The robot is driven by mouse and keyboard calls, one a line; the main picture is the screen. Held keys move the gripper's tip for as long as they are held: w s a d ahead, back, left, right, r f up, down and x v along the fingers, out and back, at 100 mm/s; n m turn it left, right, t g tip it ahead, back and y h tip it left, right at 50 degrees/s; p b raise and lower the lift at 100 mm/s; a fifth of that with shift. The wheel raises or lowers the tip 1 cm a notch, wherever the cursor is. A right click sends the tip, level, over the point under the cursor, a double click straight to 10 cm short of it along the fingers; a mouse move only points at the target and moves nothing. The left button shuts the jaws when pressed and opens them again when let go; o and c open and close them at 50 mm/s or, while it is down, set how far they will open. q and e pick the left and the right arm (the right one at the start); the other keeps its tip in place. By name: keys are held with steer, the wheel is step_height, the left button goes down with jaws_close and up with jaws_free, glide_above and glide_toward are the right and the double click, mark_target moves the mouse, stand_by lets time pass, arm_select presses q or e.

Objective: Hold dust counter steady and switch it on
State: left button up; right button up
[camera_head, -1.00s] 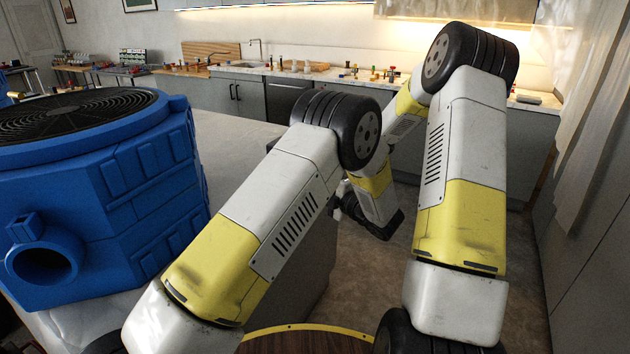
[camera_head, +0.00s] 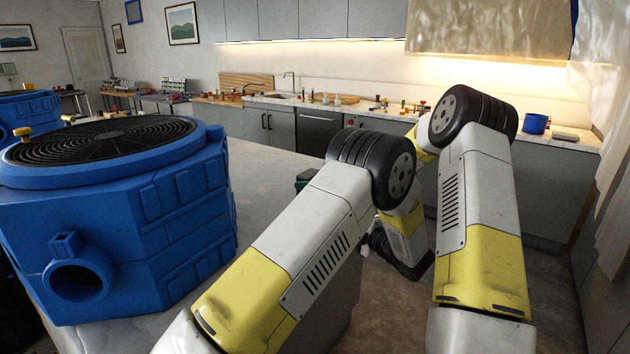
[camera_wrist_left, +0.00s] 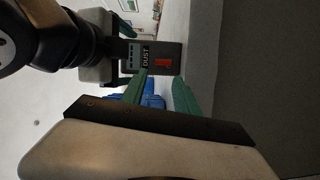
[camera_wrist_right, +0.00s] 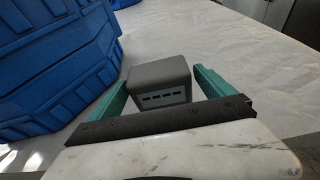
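The dust counter (camera_wrist_left: 163,62) shows in the left wrist view as a dark grey box with a "DUST" label and a red switch. In the right wrist view the counter (camera_wrist_right: 160,82) stands on the pale worktop, its slotted face towards my right gripper. My right gripper (camera_wrist_right: 161,76) is open, with one teal finger on each side of the counter and small gaps visible. My left gripper (camera_wrist_left: 158,80) is open and empty, pointing towards the switch side, apart from it. In the head view my arms hide most of the counter; only a dark teal corner shows, which I cannot identify.
A large blue machine (camera_head: 140,235) with a black round grille stands on the worktop (camera_head: 268,165), close left of my right gripper. Another blue machine (camera_head: 25,110) stands farther left. A kitchen counter (camera_head: 365,110) with small items runs along the back wall.

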arm_select(q)
steer(key=shift+c, duration=0.3)
arm_select(e)
steer(key=c, duration=1.3)
arm_select(q)
steer(key=c, duration=0.3)
steer(key=shift+s+a, duration=0.25)
steer(key=shift+s, duration=0.1)
steer(key=c, duration=0.4)
steer(key=s+a+t+h, duration=0.1)
steer(key=s, duration=0.1)
steer(key=s+a+h, duration=0.1)
steer(key=s+a, duration=0.1)
steer(key=s+a+m+t+h, duration=0.1)
steer(key=s, duration=0.1)
steer(key=shift+s+a+f+t+h, duration=0.2)
steer(key=shift+s+f+t+h, duration=0.05)
steer(key=shift+f+t+h, duration=0.05)
jaws_close()
arm_select(e)
steer(key=shift+c, duration=0.2)
